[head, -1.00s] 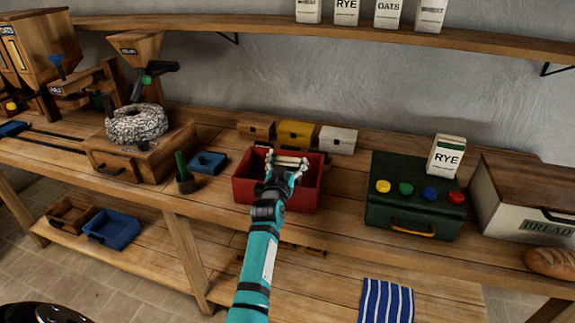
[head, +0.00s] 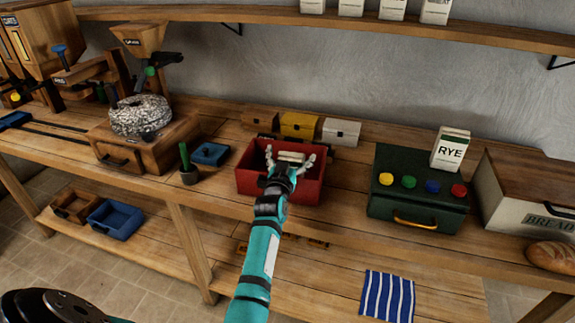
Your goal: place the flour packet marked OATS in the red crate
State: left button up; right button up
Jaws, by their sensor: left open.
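The red crate (head: 279,193) stands on the workbench near the middle of the head view. My left gripper (head: 290,158) is at the crate, its fingers spread wide. A pale, whitish block-like thing (head: 291,157) shows between the fingers, within the crate's outline. Its label does not show, and my gripper hides its lower part. On the wall shelf, the packets, such as one (head: 392,8), are cut off by the top edge, so their names cannot be read now. My right gripper is out of view.
A RYE packet (head: 450,149) stands on the green box with coloured knobs (head: 417,204), right of the crate. Small brown, yellow (head: 299,125) and white (head: 341,131) boxes stand behind the crate.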

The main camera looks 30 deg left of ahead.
pick_arm(q)
jog(key=p+v, duration=0.6)
jog(key=v, duration=0.5)
jog(key=shift+s+p, duration=0.3)
jog(key=shift+s, duration=0.1)
jog(key=s+d+f+m+h, duration=0.35)
jog(key=d+f+h, duration=0.2)
jog(key=d, duration=0.55)
jog(key=s+d+f+g, duration=0.1)
jog(key=s+f+g, duration=0.15)
jog(key=f, duration=0.55)
jog(key=s+d+f+m+g+h, duration=0.15)
jog(key=s+f, duration=0.25)
jog(key=f, duration=0.4)
jog(key=s+d+f+g, duration=0.1)
jog(key=s+f+g, duration=0.2)
jog(key=f, duration=0.5)
jog(key=s+f+g, duration=0.5)
jog(key=s+f, duration=1.1)
jog(key=s, duration=0.3)
jog(key=s+a+f+g, duration=0.1)
jog(key=s+f+g, duration=0.1)
jog(key=s, duration=0.7)
jog(key=s+a+f+m+g+y, duration=0.1)
jog(key=s+a+f+g, duration=0.1)
jog(key=s, duration=0.7)
jog(key=shift+a+f, duration=0.3)
jog(key=shift+f, duration=0.45)
